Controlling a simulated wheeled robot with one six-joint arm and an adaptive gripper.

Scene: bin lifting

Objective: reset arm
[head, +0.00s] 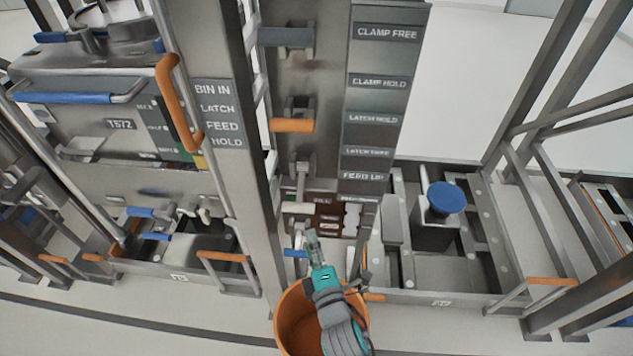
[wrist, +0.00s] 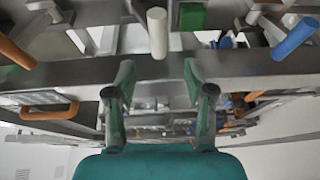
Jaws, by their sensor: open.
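My gripper (head: 311,240) is in front of the machine's upright post, low in the middle of the head view, with my teal wrist behind it. In the wrist view my gripper (wrist: 160,82) has its two green fingers apart, with nothing between them. A white cylindrical handle (wrist: 157,33) stands ahead of the fingers, apart from them. A blue handle (wrist: 295,38) is to the right and an orange handle (wrist: 16,54) to the left. An orange bin (head: 293,318) is below and partly behind my arm in the head view; my arm hides part of it.
A labelled panel (head: 381,85) with lever handles rises behind the post (head: 237,120). A blue round knob (head: 446,197) sits on the low frame at right. Metal frames and orange rails (head: 552,281) stand on both sides. Open floor lies in front, at the bottom left.

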